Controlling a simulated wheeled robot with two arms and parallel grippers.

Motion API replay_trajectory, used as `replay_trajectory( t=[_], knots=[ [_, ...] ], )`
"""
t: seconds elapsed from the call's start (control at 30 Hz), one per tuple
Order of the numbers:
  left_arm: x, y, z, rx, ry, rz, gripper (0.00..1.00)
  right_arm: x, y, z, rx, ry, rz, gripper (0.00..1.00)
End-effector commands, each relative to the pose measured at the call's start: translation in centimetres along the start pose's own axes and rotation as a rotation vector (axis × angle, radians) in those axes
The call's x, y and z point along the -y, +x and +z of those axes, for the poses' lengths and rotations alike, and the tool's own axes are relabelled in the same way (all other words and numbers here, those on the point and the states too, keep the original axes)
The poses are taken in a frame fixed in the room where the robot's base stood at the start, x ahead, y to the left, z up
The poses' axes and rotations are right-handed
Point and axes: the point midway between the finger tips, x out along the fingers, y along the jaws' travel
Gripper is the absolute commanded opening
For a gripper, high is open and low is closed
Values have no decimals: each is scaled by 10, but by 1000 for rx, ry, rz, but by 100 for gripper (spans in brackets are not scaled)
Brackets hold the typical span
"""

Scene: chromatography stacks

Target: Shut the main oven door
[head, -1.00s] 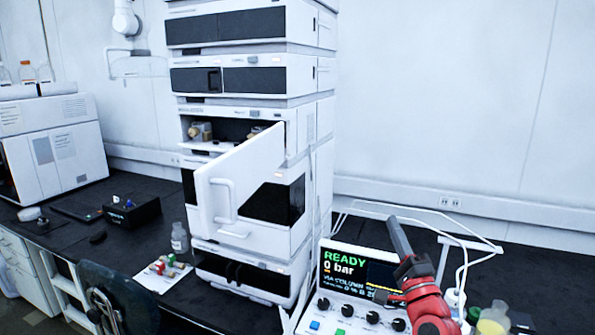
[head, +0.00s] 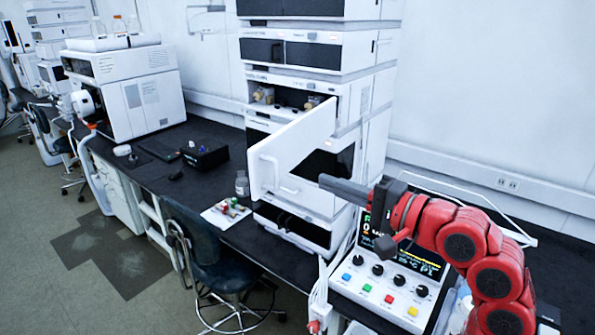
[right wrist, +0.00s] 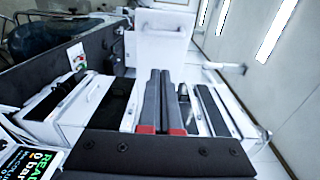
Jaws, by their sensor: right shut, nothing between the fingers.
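The white oven door (head: 292,148) stands swung open from the white instrument stack, with its long handle (head: 279,182) on the outer face. The open compartment behind it shows small brass-coloured fittings (head: 264,95). My right gripper (head: 326,183) is shut and empty. In the head view its fingertips appear just right of the door, over the stack front; I cannot tell whether they touch anything. In the right wrist view the shut fingers (right wrist: 160,75) point toward a white panel with a handle (right wrist: 160,45), which looks like the door. My left gripper is out of view.
A control box (head: 385,285) with knobs and coloured buttons sits below my right arm. A small bottle (head: 242,183) and a tray of coloured caps (head: 226,212) lie left of the stack. A chair (head: 222,255) stands in front of the bench.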

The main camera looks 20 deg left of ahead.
Motion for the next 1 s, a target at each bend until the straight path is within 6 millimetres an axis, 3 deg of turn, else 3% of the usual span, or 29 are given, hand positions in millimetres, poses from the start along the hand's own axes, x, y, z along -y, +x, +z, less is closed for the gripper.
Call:
replay_trajectory(
  t=[0.13,0.33,1.0],
  knots=[
    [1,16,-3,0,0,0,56,4,33,2,5,-1,1,0],
    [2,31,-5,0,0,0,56,4,53,21,0,-2,-1,0],
    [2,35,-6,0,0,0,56,2,64,30,-11,-1,-4,0]
  ],
)
